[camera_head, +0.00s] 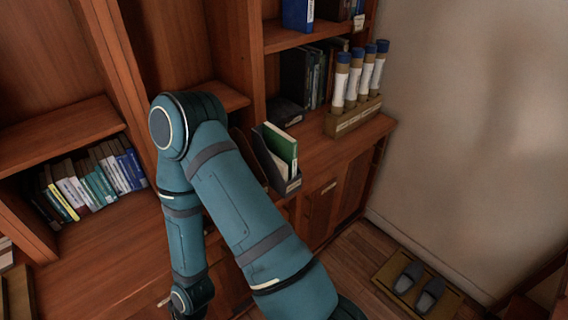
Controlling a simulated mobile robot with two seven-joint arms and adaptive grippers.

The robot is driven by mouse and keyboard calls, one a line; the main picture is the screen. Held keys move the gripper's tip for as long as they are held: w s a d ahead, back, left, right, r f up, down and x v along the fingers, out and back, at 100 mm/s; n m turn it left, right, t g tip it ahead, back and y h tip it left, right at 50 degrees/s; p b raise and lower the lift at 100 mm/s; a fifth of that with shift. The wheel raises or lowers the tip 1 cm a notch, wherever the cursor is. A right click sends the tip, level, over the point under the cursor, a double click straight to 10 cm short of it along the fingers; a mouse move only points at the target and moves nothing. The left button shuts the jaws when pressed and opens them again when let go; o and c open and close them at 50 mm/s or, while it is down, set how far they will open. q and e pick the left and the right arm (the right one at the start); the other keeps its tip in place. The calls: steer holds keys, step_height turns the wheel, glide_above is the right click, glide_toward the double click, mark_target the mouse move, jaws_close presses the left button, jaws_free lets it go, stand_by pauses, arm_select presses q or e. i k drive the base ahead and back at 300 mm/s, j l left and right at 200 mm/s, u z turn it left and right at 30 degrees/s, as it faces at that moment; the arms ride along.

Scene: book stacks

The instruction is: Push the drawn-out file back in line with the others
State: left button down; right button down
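A dark grey file holder (268,158) stands on the wooden ledge right of my arm, near the ledge's front edge. A green file (283,143) stands upright in it, with white, paper-like edges beside it. My teal arm covers the area just left of the holder, so any files there are mostly hidden. I cannot tell from this view how far any file sticks out from its neighbours. One arm of mine bends across the middle, its lower part pointing down out of the picture. Neither gripper shows.
A wooden rack (350,118) with several blue-capped white tubes stands right of the holder. A small black box (286,112) lies behind it. Books (90,180) fill the lower left shelf. Slippers (420,287) lie on a mat (392,268) on the floor. The ledge at lower left (105,245) is clear.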

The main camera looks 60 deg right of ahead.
mark_target(275, 169)
steer(key=z, duration=2.25)
steer(key=j+z, duration=0.1)
steer(key=z, duration=0.3)
steer(key=j+z, duration=0.1)
steer(key=z, duration=0.3)
steer(key=k+j+z, duration=0.1)
steer(key=z, duration=0.3)
steer(key=k+j, duration=0.15)
